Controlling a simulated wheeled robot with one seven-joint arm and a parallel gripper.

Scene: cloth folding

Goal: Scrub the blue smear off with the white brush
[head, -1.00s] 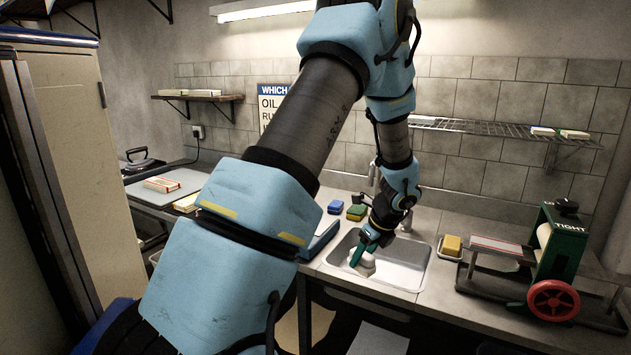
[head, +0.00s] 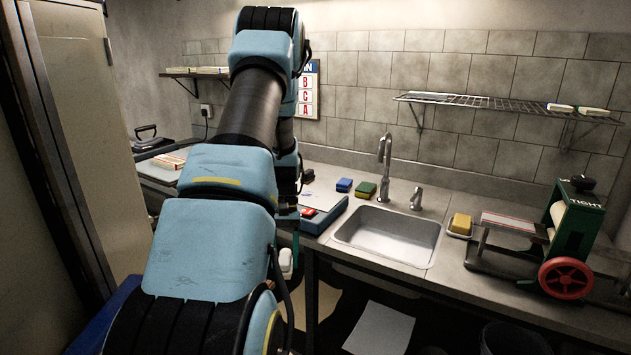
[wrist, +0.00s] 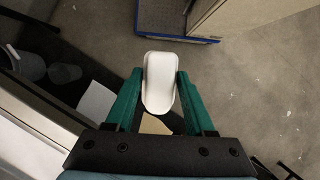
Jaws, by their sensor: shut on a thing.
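My gripper (wrist: 159,90) has green fingers shut on a white, rounded oblong thing, which I take to be the white brush (wrist: 159,78). Its smooth white face shows in the wrist view, with concrete floor beyond it. In the head view the white brush (head: 286,262) hangs low in front of the counter's edge, left of the sink, and my arm hides most of the gripper. I cannot make out the blue smear in either view.
The metal sink (head: 385,240) is empty. A blue sponge (head: 344,185), a green and yellow sponge (head: 366,190) and a yellow block (head: 460,224) lie around it. A blue-edged device (head: 325,212) sits left of the sink. A green machine with a red wheel (head: 567,278) stands right.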

